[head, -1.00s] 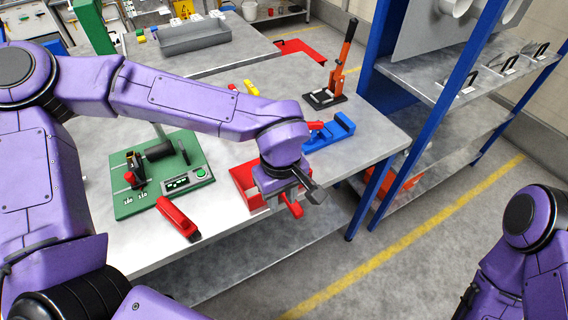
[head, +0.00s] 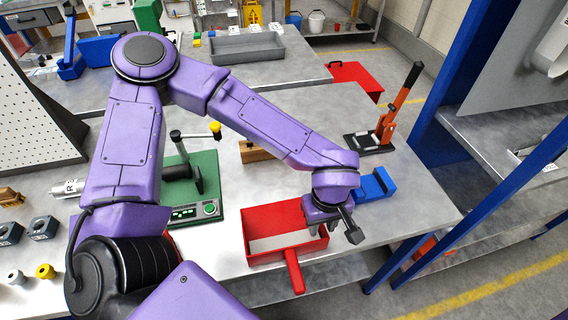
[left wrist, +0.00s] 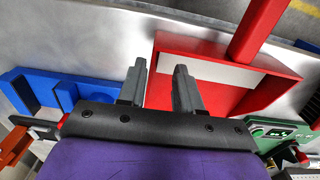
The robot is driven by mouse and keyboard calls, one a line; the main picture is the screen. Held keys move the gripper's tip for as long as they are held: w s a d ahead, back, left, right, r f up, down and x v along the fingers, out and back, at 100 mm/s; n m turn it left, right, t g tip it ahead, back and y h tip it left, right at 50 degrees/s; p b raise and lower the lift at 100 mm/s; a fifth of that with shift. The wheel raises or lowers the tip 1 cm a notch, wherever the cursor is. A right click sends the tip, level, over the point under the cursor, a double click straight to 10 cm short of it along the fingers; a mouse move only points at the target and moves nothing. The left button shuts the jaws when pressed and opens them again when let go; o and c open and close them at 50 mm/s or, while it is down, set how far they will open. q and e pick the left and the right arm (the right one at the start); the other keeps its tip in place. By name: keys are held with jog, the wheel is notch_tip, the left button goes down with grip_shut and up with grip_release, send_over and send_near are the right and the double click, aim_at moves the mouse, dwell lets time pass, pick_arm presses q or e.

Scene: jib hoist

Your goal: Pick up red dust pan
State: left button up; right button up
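The red dust pan (head: 262,219) lies on the grey table at its front edge, with its red handle (head: 293,270) sticking out past the edge. It also shows in the left wrist view (left wrist: 220,95), with the handle pointing up and to the right. Whether a finger touches the pan's side wall cannot be told. My right gripper is out of view.
A blue holder (head: 374,186) lies right of the pan, and a green device (head: 205,200) stands to its left. An orange-handled press (head: 390,125) stands behind. Blue rack posts (head: 432,170) rise at the right.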

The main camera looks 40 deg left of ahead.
aim_at(324, 226)
pick_arm(q)
jog(key=f, duration=0.1)
jog(key=w+f, duration=0.1)
jog(key=f, duration=0.2)
jog(key=shift+w+d+f, duration=0.15)
jog(key=shift+w+f, duration=0.15)
jog(key=shift+w, duration=0.05)
jog(key=shift+s+r, duration=0.1)
jog(key=shift+s, duration=0.35)
jog(key=c, duration=0.3)
grip_shut()
